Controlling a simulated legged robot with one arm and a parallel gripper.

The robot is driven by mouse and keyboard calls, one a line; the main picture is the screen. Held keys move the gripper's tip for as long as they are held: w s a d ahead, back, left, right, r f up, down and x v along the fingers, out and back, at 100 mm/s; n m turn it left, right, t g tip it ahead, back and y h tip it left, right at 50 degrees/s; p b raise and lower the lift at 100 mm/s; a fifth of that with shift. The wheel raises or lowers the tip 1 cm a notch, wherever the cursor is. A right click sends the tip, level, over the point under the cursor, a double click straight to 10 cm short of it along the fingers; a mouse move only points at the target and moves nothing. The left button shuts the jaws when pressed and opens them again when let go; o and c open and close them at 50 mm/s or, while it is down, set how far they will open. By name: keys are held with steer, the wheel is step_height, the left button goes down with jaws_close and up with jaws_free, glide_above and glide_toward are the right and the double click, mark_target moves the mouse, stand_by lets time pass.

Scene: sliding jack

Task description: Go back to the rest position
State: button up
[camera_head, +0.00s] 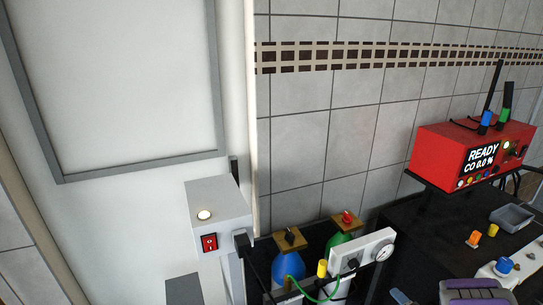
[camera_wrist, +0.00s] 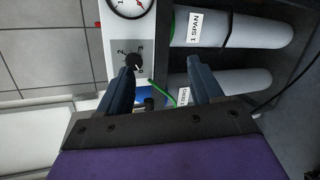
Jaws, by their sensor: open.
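In the wrist view my gripper (camera_wrist: 161,66) is open, with its two dark fingers apart and nothing held between them. The left fingertip overlaps the area just below a black knob (camera_wrist: 134,61) on a white panel; I cannot tell whether they touch. In the head view a purple and grey part at the lower right edge looks like mine; the fingers are not clear there.
The white panel with a gauge (camera_head: 383,253) stands by blue (camera_head: 286,268) and green cylinders with a green hose (camera_head: 318,296). A white box with a red switch (camera_head: 209,242) is left. A red analyser (camera_head: 470,155) reading READY and a grey tray (camera_head: 511,217) are right.

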steer(key=d+r+m+g+h, duration=0.5)
steer(key=d+r+m+h, duration=0.15)
steer(key=r, duration=0.35)
steer(key=s+a+r+m+g+h, duration=0.2)
steer(key=s+a+r+m+g, duration=0.1)
steer(key=s+a+r+m, duration=0.35)
steer(key=s+a+r+m+g+y, duration=0.3)
steer(key=s+a+r+m+g, duration=0.1)
steer(key=s+a, duration=1)
steer(key=s+a+r+m+g+y, duration=0.3)
steer(key=s+a+m, duration=0.3)
steer(key=s+a, duration=0.8)
steer(key=shift+s+a+r+g, duration=0.25)
steer(key=shift+s+r+g, duration=0.2)
steer(key=shift+r, duration=0.25)
steer(key=shift+y, duration=0.25)
